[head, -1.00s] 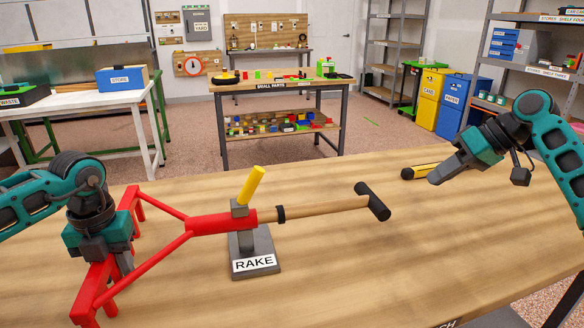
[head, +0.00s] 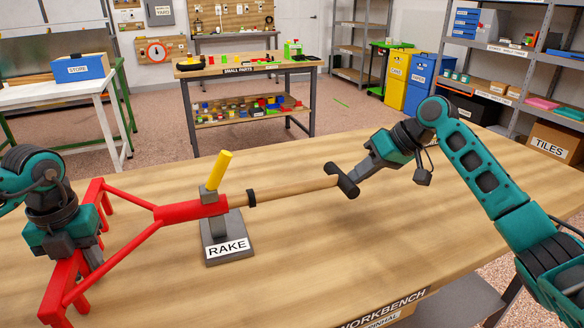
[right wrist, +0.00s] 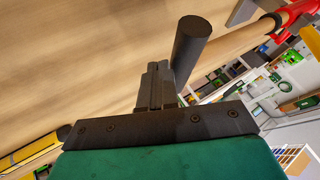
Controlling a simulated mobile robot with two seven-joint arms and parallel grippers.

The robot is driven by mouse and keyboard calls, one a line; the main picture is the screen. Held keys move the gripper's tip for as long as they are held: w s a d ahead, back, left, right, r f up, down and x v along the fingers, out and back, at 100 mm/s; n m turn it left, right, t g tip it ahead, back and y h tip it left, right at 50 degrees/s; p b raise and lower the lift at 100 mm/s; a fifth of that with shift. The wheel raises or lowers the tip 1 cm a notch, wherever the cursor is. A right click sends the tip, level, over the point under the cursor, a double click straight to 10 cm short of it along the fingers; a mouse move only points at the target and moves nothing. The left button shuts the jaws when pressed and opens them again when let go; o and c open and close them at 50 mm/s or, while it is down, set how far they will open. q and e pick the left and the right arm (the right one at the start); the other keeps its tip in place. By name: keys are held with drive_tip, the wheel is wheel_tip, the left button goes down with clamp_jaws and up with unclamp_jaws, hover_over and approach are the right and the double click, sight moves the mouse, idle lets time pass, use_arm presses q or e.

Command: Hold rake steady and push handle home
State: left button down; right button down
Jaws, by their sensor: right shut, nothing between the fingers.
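The red rake (head: 180,211) lies across a dark stand (head: 228,241) labelled RAKE, its head at the left. Its wooden handle (head: 295,190) points right from the red socket, with a black collar near the socket. The handle ends in a black crossbar grip (head: 346,184). My left gripper (head: 92,258) is down at the rake head with its fingers about a red bar; one finger is partly hidden. My right gripper (head: 361,169) is shut and empty, fingertips at the crossbar. In the right wrist view the shut fingers (right wrist: 156,85) are beside the crossbar (right wrist: 190,45); contact is unclear.
A yellow lever (head: 217,170) rises from the stand's clamp. The bench front and right are clear. A small-parts table (head: 240,72) stands beyond the bench.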

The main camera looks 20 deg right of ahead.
sight(336, 181)
use_arm(q)
drive_tip(key=shift+s+f, duration=0.2)
drive_tip(key=shift+f, duration=0.15)
drive_tip(key=shift+d, duration=0.15)
use_arm(e)
drive_tip(key=a, duration=0.4)
drive_tip(key=shift+a, duration=0.35)
use_arm(q)
drive_tip(key=shift+d, duration=0.1)
use_arm(e)
drive_tip(key=shift+a, duration=0.4)
drive_tip(key=shift+f, duration=0.1)
drive_tip(key=d, duration=0.4)
drive_tip(key=shift+d+f, duration=0.1)
drive_tip(key=shift+f, duration=0.2)
drive_tip(key=v, duration=1)
drive_tip(key=shift+d, duration=0.35)
